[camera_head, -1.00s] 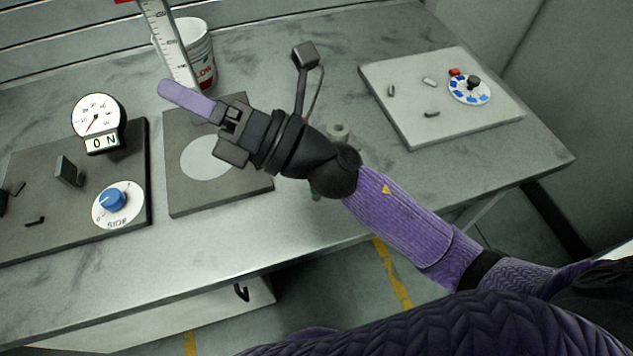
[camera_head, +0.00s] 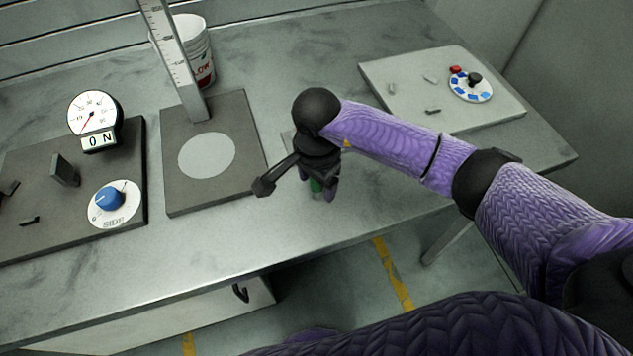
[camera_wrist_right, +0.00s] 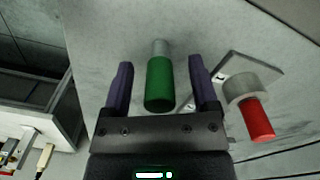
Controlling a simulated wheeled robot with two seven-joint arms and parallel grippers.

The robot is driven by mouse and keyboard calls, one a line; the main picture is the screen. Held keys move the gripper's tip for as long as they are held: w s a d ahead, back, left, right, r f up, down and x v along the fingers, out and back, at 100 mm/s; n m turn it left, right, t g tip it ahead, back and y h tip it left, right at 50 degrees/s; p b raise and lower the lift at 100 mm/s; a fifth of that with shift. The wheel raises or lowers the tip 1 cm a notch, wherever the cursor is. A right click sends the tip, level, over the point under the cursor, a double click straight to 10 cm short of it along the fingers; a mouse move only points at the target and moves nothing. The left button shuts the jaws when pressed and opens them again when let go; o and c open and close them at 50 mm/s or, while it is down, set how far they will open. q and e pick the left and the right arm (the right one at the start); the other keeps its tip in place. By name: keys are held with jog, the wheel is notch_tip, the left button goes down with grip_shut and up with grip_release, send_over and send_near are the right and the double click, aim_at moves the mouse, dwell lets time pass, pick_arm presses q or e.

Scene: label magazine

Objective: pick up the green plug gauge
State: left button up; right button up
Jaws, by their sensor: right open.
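The green plug gauge (camera_wrist_right: 160,85) has a green handle and a grey metal end. In the right wrist view it lies between the two purple fingers of my right gripper (camera_wrist_right: 161,62), with a gap on each side. In the head view only a bit of its green (camera_head: 316,186) shows beneath my right gripper (camera_head: 323,190), which points down at the bench and hides the rest. My right gripper is open. My left gripper is out of view.
A red-handled grey gauge (camera_wrist_right: 258,118) is close beside the right finger. On the bench (camera_head: 225,235) are a grey plate with a light disc (camera_head: 207,155), an upright ruler (camera_head: 172,60), a white bucket (camera_head: 195,45), a dial panel (camera_head: 75,205) and a pale board (camera_head: 400,80).

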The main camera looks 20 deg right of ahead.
jog(key=shift+f, duration=0.3)
grip_shut()
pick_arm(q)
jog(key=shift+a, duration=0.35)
pick_arm(e)
jog(key=shift+r, duration=0.1)
